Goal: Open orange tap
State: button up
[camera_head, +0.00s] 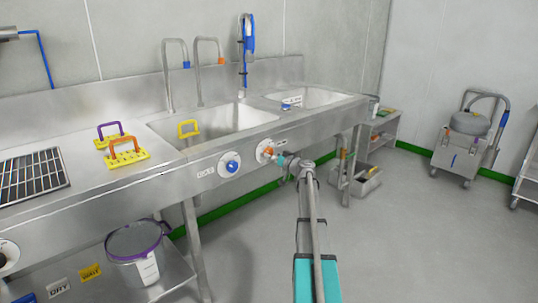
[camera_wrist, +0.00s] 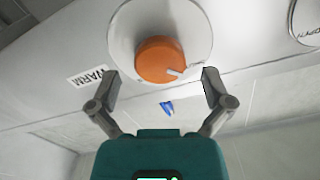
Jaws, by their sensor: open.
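The orange tap (camera_wrist: 160,60) is a round orange knob with a pale pointer on a white disc, on the steel front panel of the sink unit. In the wrist view a label reading WARM is beside it. In the head view the orange tap (camera_head: 267,151) is partly visible just left of my gripper (camera_head: 284,160). In the wrist view my gripper (camera_wrist: 160,88) is open, its two fingers apart below and to either side of the knob. Nothing is between the fingertips, and I cannot tell whether they touch the panel.
A blue knob (camera_head: 232,166) on a white disc is left of the orange tap. The sink basin (camera_head: 225,124) lies above the panel. The floor at the right is clear up to a cart (camera_head: 465,150).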

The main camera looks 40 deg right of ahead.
jog(key=shift+w+a, duration=0.1)
jog(key=shift+w, duration=1.15)
jog(key=shift+c, duration=0.3)
jog(key=c, duration=1)
jog(key=shift+c, duration=0.2)
